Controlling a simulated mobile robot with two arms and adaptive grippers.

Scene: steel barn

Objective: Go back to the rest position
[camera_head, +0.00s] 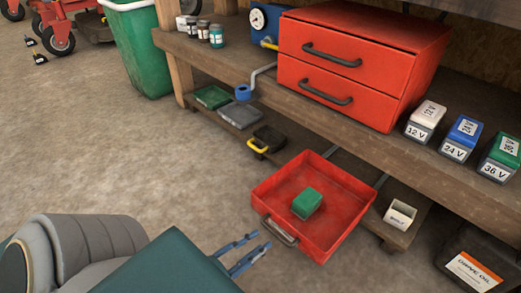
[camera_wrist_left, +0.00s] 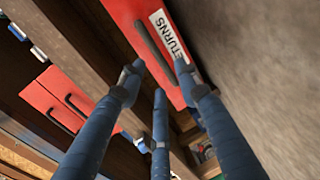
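My left gripper (camera_head: 259,242) is just in front of the pulled-out red drawer (camera_head: 338,193), near its dark handle (camera_head: 279,231). Its blue fingers are spread apart with nothing between them; they also show in the left wrist view (camera_wrist_left: 158,78). There the drawer's red front (camera_wrist_left: 128,14), with a white RETURNS label (camera_wrist_left: 169,35), lies beyond the fingertips, and I see no grip on the handle. A green block (camera_head: 307,202) lies inside the drawer. My right gripper is in neither view.
A wooden workbench (camera_head: 400,150) bears a closed red two-drawer cabinet (camera_head: 345,60) and several labelled batteries (camera_head: 460,138). A low shelf (camera_head: 290,153) holds small trays, and a small white box (camera_head: 400,214) stands right of the drawer. The concrete floor (camera_head: 110,130) at left is free.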

